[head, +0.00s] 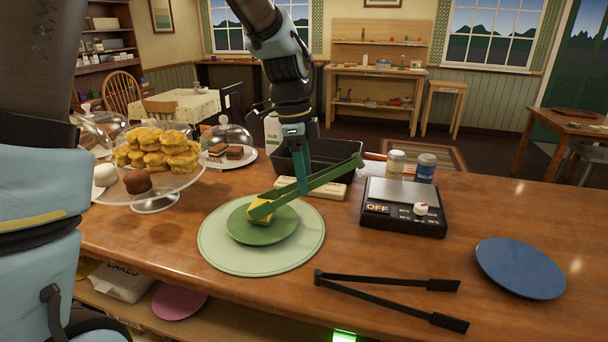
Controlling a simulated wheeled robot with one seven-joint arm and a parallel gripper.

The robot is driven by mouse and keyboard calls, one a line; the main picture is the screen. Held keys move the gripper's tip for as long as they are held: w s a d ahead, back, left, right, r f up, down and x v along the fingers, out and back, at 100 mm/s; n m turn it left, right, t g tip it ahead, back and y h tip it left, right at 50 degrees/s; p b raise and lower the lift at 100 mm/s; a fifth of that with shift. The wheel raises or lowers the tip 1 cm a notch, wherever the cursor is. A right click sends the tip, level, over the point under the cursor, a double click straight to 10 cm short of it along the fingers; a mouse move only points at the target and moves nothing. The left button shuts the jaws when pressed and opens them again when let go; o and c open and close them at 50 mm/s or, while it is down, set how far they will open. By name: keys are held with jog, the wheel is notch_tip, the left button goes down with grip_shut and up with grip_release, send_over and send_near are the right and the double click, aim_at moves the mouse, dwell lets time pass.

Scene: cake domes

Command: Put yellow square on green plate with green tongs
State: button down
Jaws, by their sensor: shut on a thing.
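My gripper (302,172) is shut on the green tongs (325,176), which slant from upper right down to lower left. The tips of the tongs are at the yellow square (260,215), over the green plate (262,231). The yellow square is partly hidden behind the tongs. I cannot tell whether it rests on the plate or is still gripped by the tongs. The green plate lies on a larger pale green round mat (222,253) on the wooden counter.
A cake stand (160,195) with yellow pastries and a dome of brown squares (228,150) stand at left. A black scale (402,208), two jars (426,167), black tongs (385,285) and a blue plate (520,268) are at right. A dark tray (345,155) stands behind.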

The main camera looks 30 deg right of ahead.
jog(key=shift+f, duration=0.25)
dwell(0.3)
jog(key=c, duration=0.7)
grip_release()
jog(key=shift+o, duration=0.2)
notch_tip(320, 180, up, 9)
jog(key=p, duration=0.6)
jog(key=shift+p, duration=0.4)
jog(key=shift+o, duration=0.2)
grip_shut()
